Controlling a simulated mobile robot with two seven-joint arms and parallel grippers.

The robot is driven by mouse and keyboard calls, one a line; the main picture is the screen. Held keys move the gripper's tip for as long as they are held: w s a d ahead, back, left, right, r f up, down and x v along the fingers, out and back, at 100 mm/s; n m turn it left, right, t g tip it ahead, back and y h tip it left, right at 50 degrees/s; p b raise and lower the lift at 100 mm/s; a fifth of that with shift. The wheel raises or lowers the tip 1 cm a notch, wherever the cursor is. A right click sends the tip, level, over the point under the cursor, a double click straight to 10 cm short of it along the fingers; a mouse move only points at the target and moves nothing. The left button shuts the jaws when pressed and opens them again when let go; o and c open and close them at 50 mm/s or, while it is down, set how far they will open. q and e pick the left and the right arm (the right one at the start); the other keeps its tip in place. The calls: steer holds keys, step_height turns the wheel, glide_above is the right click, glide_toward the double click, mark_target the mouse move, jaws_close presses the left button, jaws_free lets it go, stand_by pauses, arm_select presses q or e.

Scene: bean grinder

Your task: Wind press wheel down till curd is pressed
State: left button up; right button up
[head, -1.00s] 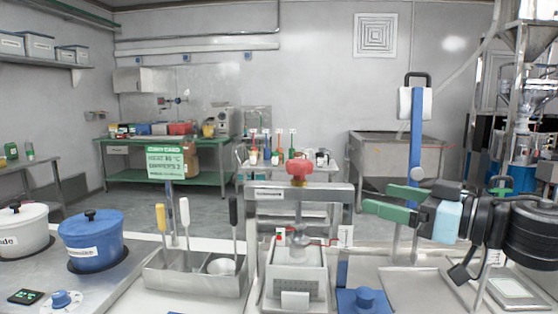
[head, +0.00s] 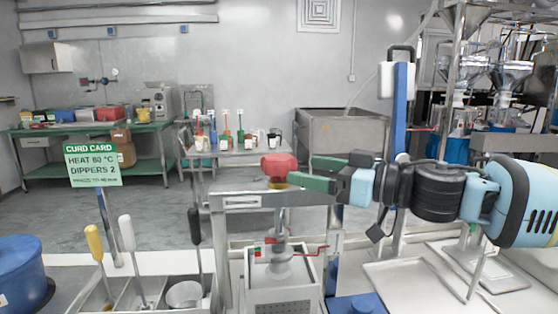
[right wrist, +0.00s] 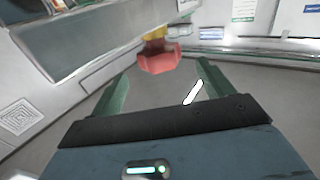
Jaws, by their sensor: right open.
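The red press wheel (head: 279,165) sits on top of the grey press frame (head: 228,202). Its screw runs down to a grey press plate (head: 280,268) over a perforated mould box (head: 284,300). The curd itself cannot be made out. My right gripper (head: 303,173) points left toward the wheel, just at its right side. In the right wrist view, the wheel (right wrist: 160,60) shows between and slightly beyond the open green fingers (right wrist: 163,78), with nothing gripped. My left gripper is not in view.
A green-lettered card sign (head: 93,164) stands left, above a tool holder (head: 150,298) with several handled tools. A blue pot (head: 20,272) is at the far left. A blue post (head: 399,115) rises behind my right arm. A blue lidded item (head: 355,305) sits right of the mould.

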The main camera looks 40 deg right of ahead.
mark_target(294, 163)
steer(key=p+x, duration=0.2)
steer(key=shift+w+r+p, duration=0.3)
steer(key=shift+p, duration=0.1)
steer(key=shift+p+x, duration=0.8)
steer(key=shift+p, duration=0.05)
steer(key=shift+p+x, duration=0.6)
steer(key=shift+x, duration=0.2)
steer(key=shift+w+a+f+p, duration=0.15)
steer(key=shift+w+p, duration=0.05)
steer(key=shift+w, duration=0.15)
steer(key=shift+w+a+f+p, duration=0.15)
steer(key=shift+w+p, duration=0.05)
steer(key=shift+w, duration=0.2)
steer(key=c, duration=1)
